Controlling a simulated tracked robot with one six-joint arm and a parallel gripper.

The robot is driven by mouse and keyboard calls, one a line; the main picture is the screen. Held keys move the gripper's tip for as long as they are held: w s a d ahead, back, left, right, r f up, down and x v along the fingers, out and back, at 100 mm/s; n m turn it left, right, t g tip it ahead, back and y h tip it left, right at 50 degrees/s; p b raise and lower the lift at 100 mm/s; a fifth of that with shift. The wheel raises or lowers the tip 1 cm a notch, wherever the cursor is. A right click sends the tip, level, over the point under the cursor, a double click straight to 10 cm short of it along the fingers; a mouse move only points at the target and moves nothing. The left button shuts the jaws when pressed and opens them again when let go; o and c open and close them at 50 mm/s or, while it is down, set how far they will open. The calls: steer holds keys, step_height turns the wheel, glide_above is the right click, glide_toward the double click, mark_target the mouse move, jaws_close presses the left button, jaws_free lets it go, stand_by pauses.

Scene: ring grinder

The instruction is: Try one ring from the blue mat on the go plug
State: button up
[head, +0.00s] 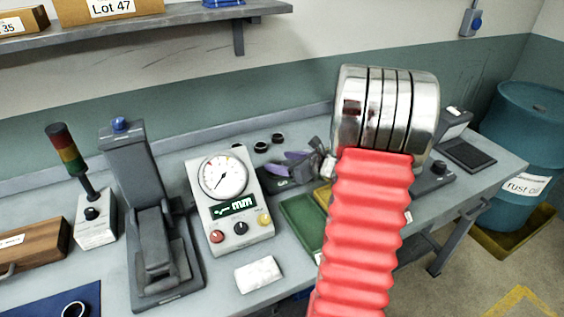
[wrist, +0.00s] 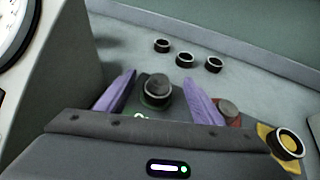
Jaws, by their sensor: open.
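The go plug (wrist: 159,86) stands on a green base marked with a "G" in the wrist view. A dark ring with a pale lower edge (wrist: 156,99) appears to sit around it, with the plug's grey top showing. My gripper (wrist: 158,92) is open, its two purple fingers apart on either side of the plug and ring; contact cannot be told. In the head view my gripper (head: 298,160) is partly hidden by my arm, and the plug is not clear. The blue mat (head: 40,306) is at the lower left with a dark ring (head: 75,310) on it.
A red-based plug (wrist: 230,110) stands just right of the go plug. A ring (wrist: 288,144) lies on a yellow surface farther right. Several rings (wrist: 185,59) lie behind. The dial gauge box (head: 228,200) stands left of my gripper. A green tray (head: 300,222) lies in front.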

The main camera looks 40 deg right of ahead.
steer(key=a+v, duration=0.1)
steer(key=v, duration=1.1)
steer(key=shift+s+d, duration=0.4)
steer(key=shift+d, duration=0.05)
steer(key=shift+s, duration=0.15)
